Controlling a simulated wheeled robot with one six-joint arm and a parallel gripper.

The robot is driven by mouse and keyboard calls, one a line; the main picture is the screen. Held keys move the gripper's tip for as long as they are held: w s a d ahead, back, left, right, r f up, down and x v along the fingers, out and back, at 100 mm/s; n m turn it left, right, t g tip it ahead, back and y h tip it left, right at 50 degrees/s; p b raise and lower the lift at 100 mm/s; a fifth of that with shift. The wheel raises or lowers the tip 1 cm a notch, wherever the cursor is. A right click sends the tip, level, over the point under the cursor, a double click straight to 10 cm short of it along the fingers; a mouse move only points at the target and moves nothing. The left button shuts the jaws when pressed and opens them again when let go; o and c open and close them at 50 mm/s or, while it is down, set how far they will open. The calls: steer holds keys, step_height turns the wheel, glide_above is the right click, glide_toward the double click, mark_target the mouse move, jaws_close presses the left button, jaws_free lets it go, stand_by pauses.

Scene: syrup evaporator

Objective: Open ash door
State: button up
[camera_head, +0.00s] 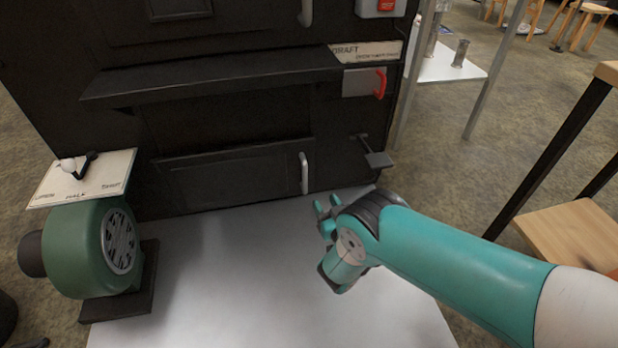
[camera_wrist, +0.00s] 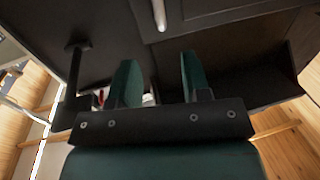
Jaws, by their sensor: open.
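The ash door (camera_head: 232,178) is a low dark panel at the bottom of the black evaporator front, and it looks closed. Its upright silver handle (camera_head: 304,173) is at the door's right end. My gripper (camera_head: 325,207) is open and empty, in front of and a little below the handle, apart from it. In the wrist view the two green fingers (camera_wrist: 157,78) are spread, and a silver handle (camera_wrist: 159,14) shows beyond them at the top edge. Part of the door (camera_wrist: 215,12) shows there too.
A green blower (camera_head: 90,245) with a lever plate (camera_head: 82,178) stands at left. A black pedal (camera_head: 377,158) sticks out right of the door. A red handle (camera_head: 380,83) is above it. The pale floor plate (camera_head: 250,280) before the door is clear. A wooden stool (camera_head: 575,235) stands at right.

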steer(key=b, duration=0.5)
glide_toward(306, 173)
steer(key=w, duration=0.2)
steer(key=b+x, duration=0.2)
steer(key=x, duration=0.1)
steer(key=b+x, duration=0.3)
steer(key=x, duration=0.1)
steer(key=shift+w+a+f+b, duration=0.1)
steer(key=shift+a+f+b, duration=0.1)
steer(key=shift+a+b, duration=0.25)
steer(key=shift+w+a+r, duration=0.25)
steer(key=shift+w+a, duration=0.2)
steer(key=shift+w, duration=0.15)
steer(key=shift+c, duration=0.4)
jaws_close()
